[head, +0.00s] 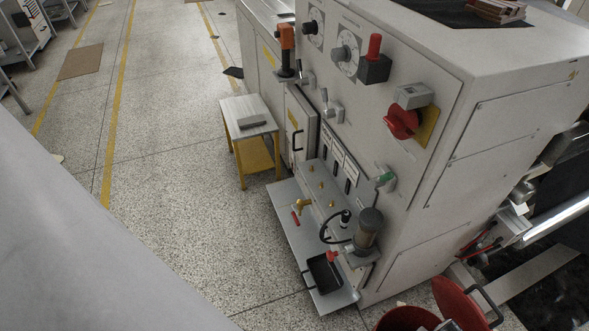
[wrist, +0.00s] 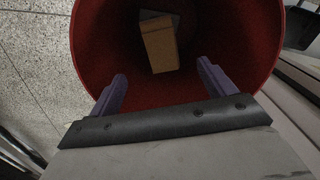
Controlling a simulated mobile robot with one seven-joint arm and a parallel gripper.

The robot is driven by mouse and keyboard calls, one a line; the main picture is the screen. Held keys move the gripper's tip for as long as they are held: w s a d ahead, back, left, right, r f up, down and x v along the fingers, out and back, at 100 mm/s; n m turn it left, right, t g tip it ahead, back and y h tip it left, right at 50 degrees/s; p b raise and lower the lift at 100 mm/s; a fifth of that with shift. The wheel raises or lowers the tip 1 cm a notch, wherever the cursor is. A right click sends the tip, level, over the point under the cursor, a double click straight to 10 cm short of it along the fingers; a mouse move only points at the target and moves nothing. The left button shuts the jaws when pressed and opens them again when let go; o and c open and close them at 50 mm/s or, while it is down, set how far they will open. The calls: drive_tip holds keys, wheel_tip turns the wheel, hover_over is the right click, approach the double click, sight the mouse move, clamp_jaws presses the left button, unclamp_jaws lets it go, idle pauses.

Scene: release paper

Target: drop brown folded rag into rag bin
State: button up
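The rag bin (wrist: 88,42) is a round red container, seen from above in the wrist view. In the head view the red bin (head: 397,318) is cut off by the bottom edge, with its red lid (head: 455,300) tilted up. The brown folded rag (wrist: 160,46) lies inside the bin in the wrist view, beyond my fingertips and apart from them. A greyish piece (wrist: 148,15) shows partly behind it. My gripper (wrist: 160,84) is open and empty, with its two purple fingers spread over the bin's near rim. My gripper is not seen in the head view.
A large grey machine (head: 420,150) with knobs and a red handle stands beside the bin. A low shelf (head: 290,225) with a black tray (head: 324,272) juts from its front. A small yellow stool (head: 255,155) stands farther back. The speckled floor (head: 170,240) at left is clear.

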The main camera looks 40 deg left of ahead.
drive_tip(key=shift+r, duration=0.1)
wheel_tip(320, 180, up, 14)
drive_tip(key=shift+f, duration=0.2)
idle(0.4)
idle(0.4)
